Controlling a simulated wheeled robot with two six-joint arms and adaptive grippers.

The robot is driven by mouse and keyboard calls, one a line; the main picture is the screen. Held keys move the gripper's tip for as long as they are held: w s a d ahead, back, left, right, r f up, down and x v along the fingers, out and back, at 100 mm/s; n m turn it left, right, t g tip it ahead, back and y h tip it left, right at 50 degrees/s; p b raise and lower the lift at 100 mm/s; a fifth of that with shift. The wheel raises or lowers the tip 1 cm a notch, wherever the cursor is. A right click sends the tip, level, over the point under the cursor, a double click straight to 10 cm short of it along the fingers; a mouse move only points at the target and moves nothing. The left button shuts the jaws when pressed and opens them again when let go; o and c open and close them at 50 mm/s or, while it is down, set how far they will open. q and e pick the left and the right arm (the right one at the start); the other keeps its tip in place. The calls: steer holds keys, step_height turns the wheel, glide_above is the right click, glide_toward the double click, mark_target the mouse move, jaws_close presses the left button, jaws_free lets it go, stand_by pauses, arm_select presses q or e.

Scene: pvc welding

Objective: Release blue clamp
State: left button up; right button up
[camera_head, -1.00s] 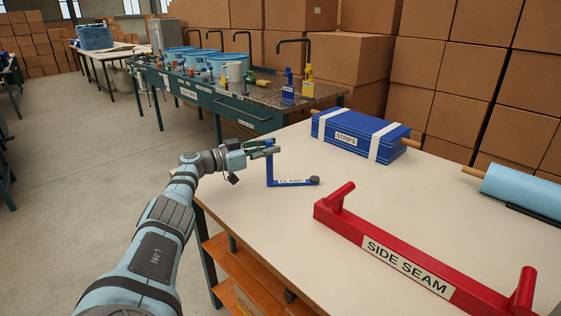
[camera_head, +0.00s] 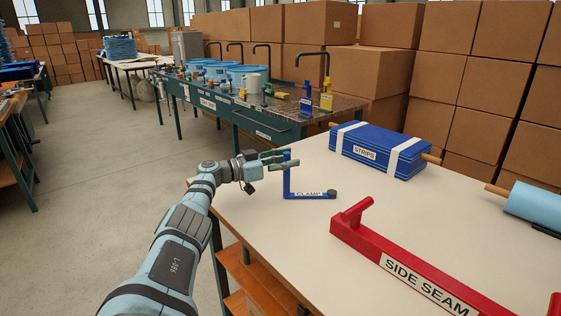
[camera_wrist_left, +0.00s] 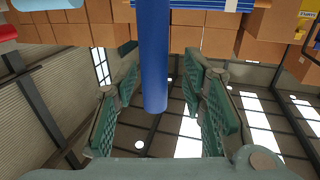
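The blue clamp (camera_head: 288,181), an L-shaped piece with a "CLAMP" label on its base and a dark knob at its right end, stands upright at the left edge of the cream table (camera_head: 405,225). My left gripper (camera_head: 277,157) is at the top of its upright post. In the left wrist view the blue post (camera_wrist_left: 154,60) lies between the two green-padded fingers of my left gripper (camera_wrist_left: 162,88). The fingers are apart, with a visible gap on each side of the post. My right gripper is in neither view.
A red side seam bar (camera_head: 395,255) lies on the table at the right. A blue strips bundle (camera_head: 378,150) and a light blue roll (camera_head: 535,205) lie farther back. A workbench (camera_head: 250,120) with buckets and bottles stands behind. The table's middle is clear.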

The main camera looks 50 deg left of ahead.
arm_select(q)
steer(key=v, duration=1.2)
steer(key=shift+w+a, duration=0.1)
